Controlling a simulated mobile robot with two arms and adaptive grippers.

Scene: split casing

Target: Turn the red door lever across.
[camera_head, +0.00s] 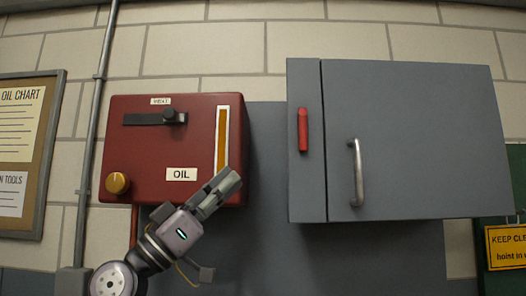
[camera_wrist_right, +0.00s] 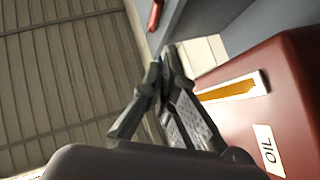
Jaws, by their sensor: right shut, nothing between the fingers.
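The red door lever (camera_head: 303,130) stands upright on the narrow left strip of the grey cabinet (camera_head: 430,120), beside the door seam. In the right wrist view part of the red lever (camera_wrist_right: 155,14) shows at the top edge, beyond the fingertips. My right gripper (camera_head: 232,182) is in front of the lower right corner of the red oil box, below and left of the lever and apart from it. Its fingers are shut and empty, pointing up and right; they also show in the right wrist view (camera_wrist_right: 167,62). My left gripper is not in view.
The red oil box (camera_head: 140,150) has a black handle (camera_head: 155,118), a yellow knob (camera_head: 117,183) and an orange gauge strip (camera_head: 222,140). The cabinet door has a metal pull handle (camera_head: 357,172). A narrow gap separates box and cabinet. A pipe (camera_head: 96,110) runs up the wall at left.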

